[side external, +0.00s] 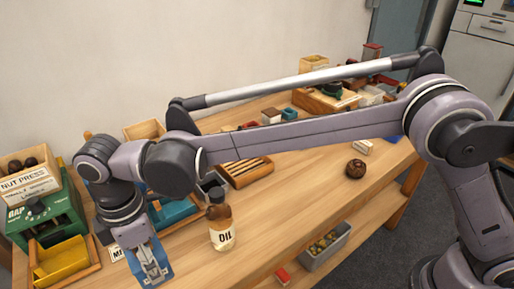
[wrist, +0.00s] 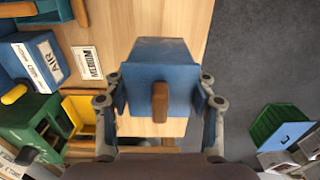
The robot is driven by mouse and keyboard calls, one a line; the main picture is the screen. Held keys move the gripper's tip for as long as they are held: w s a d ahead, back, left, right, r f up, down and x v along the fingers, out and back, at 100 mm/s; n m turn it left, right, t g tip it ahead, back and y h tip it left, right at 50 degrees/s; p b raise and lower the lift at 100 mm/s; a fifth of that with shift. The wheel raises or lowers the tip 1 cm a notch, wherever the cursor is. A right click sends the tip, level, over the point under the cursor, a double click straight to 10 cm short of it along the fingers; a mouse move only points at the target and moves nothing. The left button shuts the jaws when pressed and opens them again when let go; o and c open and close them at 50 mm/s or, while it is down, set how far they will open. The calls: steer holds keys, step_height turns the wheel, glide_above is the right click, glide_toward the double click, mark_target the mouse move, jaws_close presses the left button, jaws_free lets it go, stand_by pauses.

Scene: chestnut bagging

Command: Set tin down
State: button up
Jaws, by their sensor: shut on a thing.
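A blue tin (wrist: 172,58) with a brown wooden grip (wrist: 160,102) on its near face is between my gripper's fingers in the wrist view. My gripper (wrist: 160,95) is shut on its two sides. In the side view my gripper (side external: 152,270) points down at the front left of the wooden table (side external: 270,215). The blue tin (side external: 157,250) shows there partly behind the fingers. I cannot tell whether the tin's base touches the table. In the wrist view it is close to the table's edge, with grey floor to its right.
An oil bottle (side external: 222,222) stands to the right of my gripper. A green machine (side external: 50,220) with a yellow tray (side external: 60,262) is on the left. A MEDIUM label (wrist: 87,62) lies left of the tin. A brown ball (side external: 356,168) sits farther right, with bare table between.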

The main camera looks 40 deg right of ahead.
steer(key=shift+f, duration=2.9)
steer(key=shift+f, duration=0.1)
steer(key=o, duration=1.3)
steer(key=shift+c, duration=0.2)
